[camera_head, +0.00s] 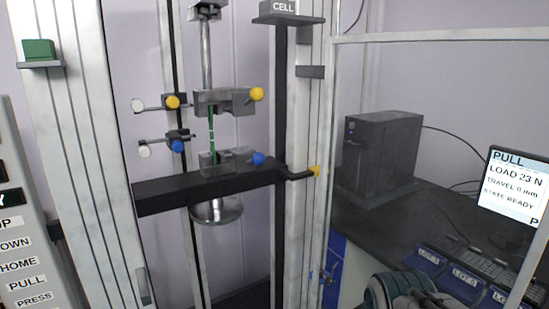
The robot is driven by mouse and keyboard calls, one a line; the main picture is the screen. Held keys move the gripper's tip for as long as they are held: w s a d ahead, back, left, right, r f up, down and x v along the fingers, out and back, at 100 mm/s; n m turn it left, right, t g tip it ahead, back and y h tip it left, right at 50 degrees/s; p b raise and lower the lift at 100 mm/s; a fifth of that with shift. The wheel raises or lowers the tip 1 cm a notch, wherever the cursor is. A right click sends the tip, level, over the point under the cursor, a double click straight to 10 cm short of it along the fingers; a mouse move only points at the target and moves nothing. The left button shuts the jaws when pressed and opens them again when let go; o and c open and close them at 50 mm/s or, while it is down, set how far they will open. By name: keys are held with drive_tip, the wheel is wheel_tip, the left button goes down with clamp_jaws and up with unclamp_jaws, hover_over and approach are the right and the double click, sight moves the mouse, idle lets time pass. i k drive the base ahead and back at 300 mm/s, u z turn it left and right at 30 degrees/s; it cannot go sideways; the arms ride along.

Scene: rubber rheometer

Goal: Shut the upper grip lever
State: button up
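The upper grip (222,103) is a grey block hanging from a metal rod in the testing frame. Its lever ends in a yellow ball (256,94) at the block's right side. A thin green strip (211,130) runs upright between the upper grip and the lower grip (212,165). The lower grip's lever has a blue ball (258,159). Part of my arm with my gripper (432,299) shows at the bottom right edge, well away from the upper grip. The fingers are mostly cut off, so I cannot tell if they are open.
A black crossbeam (165,196) spans below the grips. Two side arms with a yellow knob (172,102) and a blue knob (177,146) stand left of the strip. A clear door frame (330,130) stands at right. The monitor (515,185) reads LOAD 23 N, STATE READY.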

sight(256, 94)
drive_tip(key=z, duration=2.45)
drive_tip(key=k, duration=1)
drive_tip(key=u, duration=1.75)
drive_tip(key=i, duration=0.5)
